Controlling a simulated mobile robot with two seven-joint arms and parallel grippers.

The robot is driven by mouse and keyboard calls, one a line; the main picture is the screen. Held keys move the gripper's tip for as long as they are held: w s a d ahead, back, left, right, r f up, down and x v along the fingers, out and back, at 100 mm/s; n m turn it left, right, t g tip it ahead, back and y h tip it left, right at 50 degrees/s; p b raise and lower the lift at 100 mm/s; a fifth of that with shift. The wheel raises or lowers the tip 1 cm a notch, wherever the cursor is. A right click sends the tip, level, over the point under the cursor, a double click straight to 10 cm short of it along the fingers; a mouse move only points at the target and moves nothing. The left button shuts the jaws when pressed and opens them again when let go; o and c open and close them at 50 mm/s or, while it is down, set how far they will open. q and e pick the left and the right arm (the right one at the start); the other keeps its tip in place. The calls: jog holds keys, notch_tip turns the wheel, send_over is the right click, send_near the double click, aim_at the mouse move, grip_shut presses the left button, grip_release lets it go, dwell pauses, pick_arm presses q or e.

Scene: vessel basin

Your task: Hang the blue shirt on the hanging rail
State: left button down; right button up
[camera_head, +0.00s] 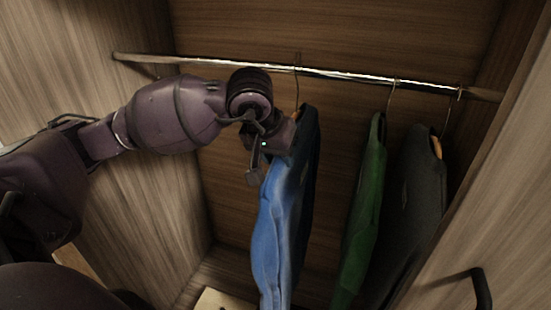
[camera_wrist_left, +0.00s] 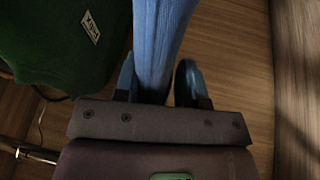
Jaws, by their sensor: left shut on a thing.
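The blue shirt (camera_head: 285,205) hangs upright on a hanger below the hanging rail (camera_head: 220,66). Its thin hanger hook (camera_head: 297,85) reaches up to the rail in the head view; I cannot tell whether it rests on it. My left gripper (camera_head: 268,160) is at the shirt's upper part, just under the rail, and is shut on it. In the left wrist view, blue cloth of the shirt (camera_wrist_left: 160,40) runs between the two fingers of my left gripper (camera_wrist_left: 157,85). The rail (camera_wrist_left: 38,154) shows at lower left there. My right gripper is out of view.
A green garment (camera_head: 362,205) and a dark grey garment (camera_head: 418,195) hang to the right of the blue shirt. The green one also shows in the left wrist view (camera_wrist_left: 50,45). Wooden closet walls enclose the rail. A door with a dark handle (camera_head: 480,288) is at lower right.

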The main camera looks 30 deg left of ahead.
pick_arm(q)
jog(key=shift+w+a, duration=0.15)
jog(key=shift+w, duration=0.45)
jog(key=b+x, duration=0.2)
jog(key=shift+w+a+f, duration=0.15)
jog(key=shift+a+f, duration=0.05)
jog(key=shift+f, duration=0.05)
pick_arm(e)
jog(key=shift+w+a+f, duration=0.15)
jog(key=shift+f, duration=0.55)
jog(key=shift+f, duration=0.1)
